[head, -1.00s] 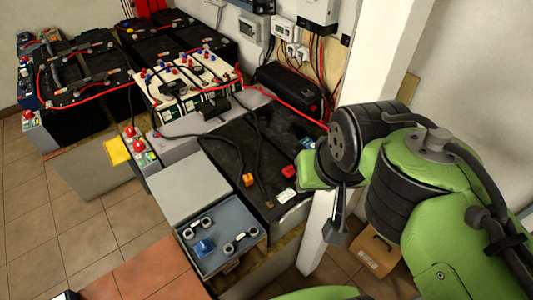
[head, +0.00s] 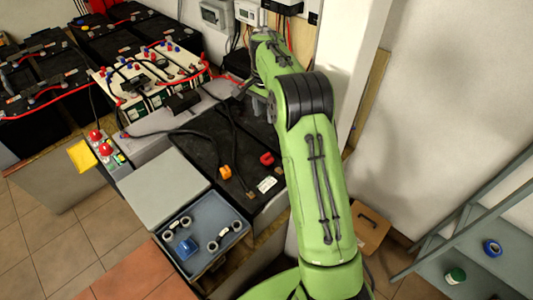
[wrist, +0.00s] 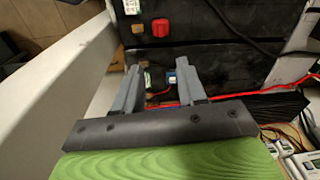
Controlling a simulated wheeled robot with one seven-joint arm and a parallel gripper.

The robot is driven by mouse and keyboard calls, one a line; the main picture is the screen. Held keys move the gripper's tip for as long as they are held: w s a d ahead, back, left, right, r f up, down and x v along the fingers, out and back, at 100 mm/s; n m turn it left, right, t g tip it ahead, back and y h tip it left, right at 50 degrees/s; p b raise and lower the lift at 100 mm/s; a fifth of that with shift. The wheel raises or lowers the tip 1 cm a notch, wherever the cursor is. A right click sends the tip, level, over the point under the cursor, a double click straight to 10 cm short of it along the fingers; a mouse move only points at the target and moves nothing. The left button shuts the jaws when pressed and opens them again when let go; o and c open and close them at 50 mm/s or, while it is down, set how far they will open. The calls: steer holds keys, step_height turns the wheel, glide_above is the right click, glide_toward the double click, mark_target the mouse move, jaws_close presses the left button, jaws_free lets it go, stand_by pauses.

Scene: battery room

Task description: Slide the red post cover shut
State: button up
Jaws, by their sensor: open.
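The red post cover (head: 267,158) sits on the top of the black battery (head: 212,130), near its right edge, above a white label. It also shows in the wrist view (wrist: 160,28), beyond my fingertips. I cannot tell how far the cover is slid. My gripper (wrist: 157,70) is open and empty, apart from the cover. In the head view my arm reaches over to the back of the battery, and its end is small and partly hidden by my own links.
An orange cover (head: 225,172) and black cables lie on the same battery. A blue-grey tray (head: 203,240) stands in front. A white pillar (head: 350,60) rises close on the right. A red cable (wrist: 285,88) crosses near my gripper. White-topped batteries (head: 150,75) stand to the left.

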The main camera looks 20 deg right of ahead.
steer(key=m, duration=0.1)
glide_toward(267, 154)
steer(key=shift+g, duration=0.3)
step_height(267, 154, down, 8)
steer(key=b, duration=0.4)
steer(key=shift+w+d+f, duration=0.1)
steer(key=shift+w+f, duration=0.05)
steer(key=shift+f, duration=0.05)
jaws_close()
